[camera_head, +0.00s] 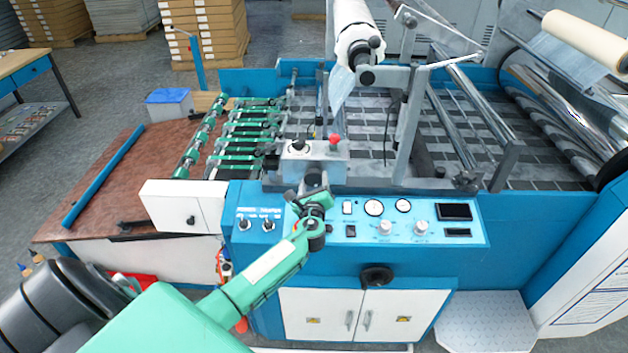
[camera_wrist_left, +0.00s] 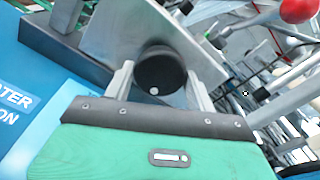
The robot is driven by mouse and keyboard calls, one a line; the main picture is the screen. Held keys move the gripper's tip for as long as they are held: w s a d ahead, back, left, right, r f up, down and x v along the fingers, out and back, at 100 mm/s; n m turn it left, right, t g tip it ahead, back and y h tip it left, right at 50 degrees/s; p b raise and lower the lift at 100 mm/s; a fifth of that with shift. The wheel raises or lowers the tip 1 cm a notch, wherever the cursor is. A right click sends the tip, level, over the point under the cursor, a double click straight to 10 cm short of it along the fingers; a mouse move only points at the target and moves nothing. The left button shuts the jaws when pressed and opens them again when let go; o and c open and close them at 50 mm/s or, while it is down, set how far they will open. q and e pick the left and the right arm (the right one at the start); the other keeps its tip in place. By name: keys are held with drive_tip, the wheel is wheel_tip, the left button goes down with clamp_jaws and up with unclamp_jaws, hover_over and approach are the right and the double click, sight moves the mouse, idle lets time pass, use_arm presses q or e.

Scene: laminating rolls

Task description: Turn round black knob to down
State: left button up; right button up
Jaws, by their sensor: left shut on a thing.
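The round black knob (camera_wrist_left: 160,70) sits on the face of a grey metal box in the left wrist view, with a small white dot near its lower edge in that picture. My left gripper (camera_wrist_left: 158,78) has one finger on each side of the knob and is shut on it. In the head view, my left gripper (camera_head: 314,182) is at the front of the grey control box (camera_head: 325,165). There the gripper largely hides the knob. My right gripper is not in view.
A red button (camera_head: 335,139) and another black knob (camera_head: 299,146) stand on top of the box. The blue control panel (camera_head: 462,222) with gauges and dials lies to the right. A large black knob (camera_head: 376,276) sits lower on the machine's front.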

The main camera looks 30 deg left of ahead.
use_arm(q)
drive_tip(key=shift+f+m, duration=0.1)
drive_tip(key=shift+m, duration=0.4)
drive_tip(key=o, duration=1)
drive_tip(key=shift+c, duration=0.2)
drive_tip(key=b+v, duration=0.3)
drive_tip(key=v, duration=1)
drive_tip(key=shift+s+d+b, duration=0.15)
drive_tip(key=shift+s+b, duration=0.25)
